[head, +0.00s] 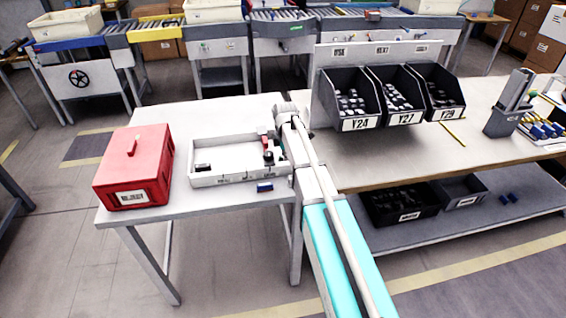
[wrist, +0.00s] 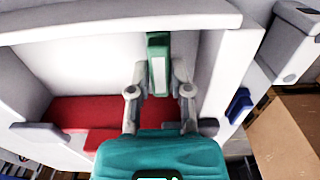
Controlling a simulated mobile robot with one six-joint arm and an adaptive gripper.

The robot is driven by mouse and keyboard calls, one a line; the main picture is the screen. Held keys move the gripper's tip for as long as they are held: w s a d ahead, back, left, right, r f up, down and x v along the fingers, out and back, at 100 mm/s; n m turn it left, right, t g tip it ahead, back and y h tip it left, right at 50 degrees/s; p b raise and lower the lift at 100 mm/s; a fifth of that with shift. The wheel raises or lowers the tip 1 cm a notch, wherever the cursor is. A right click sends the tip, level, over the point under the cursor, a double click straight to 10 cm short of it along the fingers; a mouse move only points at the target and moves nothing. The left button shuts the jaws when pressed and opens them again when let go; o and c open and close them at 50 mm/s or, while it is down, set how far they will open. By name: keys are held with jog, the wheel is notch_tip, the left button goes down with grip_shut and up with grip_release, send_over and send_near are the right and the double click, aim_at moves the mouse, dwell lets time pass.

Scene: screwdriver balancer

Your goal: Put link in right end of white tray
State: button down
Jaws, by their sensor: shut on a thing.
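The white tray (head: 225,179) sits on the left table, and its pale walls fill much of the wrist view (wrist: 236,70). My gripper (wrist: 158,78) is shut on a green piece with a pale stripe, which I take to be the link (wrist: 158,48). It stands upright between the fingertips, within the tray's outline near one wall. In the head view my wrist is at the tray's right end, and the arm partly hides that end. I cannot tell whether the link touches the tray floor.
A red box (head: 133,168) stands left of the tray. A small blue part (head: 265,187) lies in front of the tray. Black bins (head: 350,97) stand on the right bench. A red piece (wrist: 85,112) shows in the wrist view.

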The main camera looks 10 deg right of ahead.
jog(key=shift+f, duration=0.45)
jog(key=c, duration=0.8)
grip_release()
jog(key=shift+c, duration=0.2)
jog(key=shift+r, duration=0.15)
notch_tip(320, 180, up, 12)
jog(key=p, duration=1.1)
jog(key=shift+p, duration=0.4)
jog(key=shift+s, duration=0.1)
